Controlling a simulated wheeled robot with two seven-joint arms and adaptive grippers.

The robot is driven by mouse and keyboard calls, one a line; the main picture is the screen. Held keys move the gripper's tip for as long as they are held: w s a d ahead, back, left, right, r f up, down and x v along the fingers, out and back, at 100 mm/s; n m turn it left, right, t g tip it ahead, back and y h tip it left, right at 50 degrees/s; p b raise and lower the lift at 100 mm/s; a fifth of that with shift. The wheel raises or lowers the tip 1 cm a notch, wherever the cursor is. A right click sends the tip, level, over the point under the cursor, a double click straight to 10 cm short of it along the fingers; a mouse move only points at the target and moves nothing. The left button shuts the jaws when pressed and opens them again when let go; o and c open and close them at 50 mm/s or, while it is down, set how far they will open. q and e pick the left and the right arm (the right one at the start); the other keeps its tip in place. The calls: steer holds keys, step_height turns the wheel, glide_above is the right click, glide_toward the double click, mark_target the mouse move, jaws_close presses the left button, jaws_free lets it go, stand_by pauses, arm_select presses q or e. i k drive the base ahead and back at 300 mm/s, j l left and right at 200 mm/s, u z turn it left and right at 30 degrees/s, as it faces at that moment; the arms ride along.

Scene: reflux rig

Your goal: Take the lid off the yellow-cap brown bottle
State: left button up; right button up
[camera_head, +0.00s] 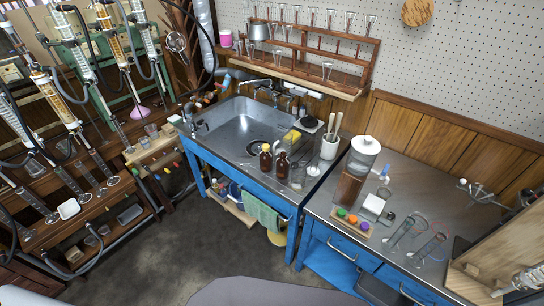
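Two small brown bottles stand upright side by side on the steel counter at the sink's front right. The left one, the yellow-cap brown bottle (266,163), has a small yellowish cap (265,148) on top. The right brown bottle (282,167) has a dark top. The bottles are small here, so fine detail of the caps is unclear. Neither of my grippers is in view, and nothing holds the bottles.
A clear glass vessel (298,175) stands just right of the bottles. A white pot of utensils (329,147) and a yellow sponge (292,137) are behind. The sink (235,125) lies left. A coffee-grinder-like jar (359,160) stands on the right counter.

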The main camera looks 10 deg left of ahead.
mark_target(266, 158)
steer(key=j+z, duration=0.4)
steer(key=j, duration=1.55)
steer(key=k, duration=0.05)
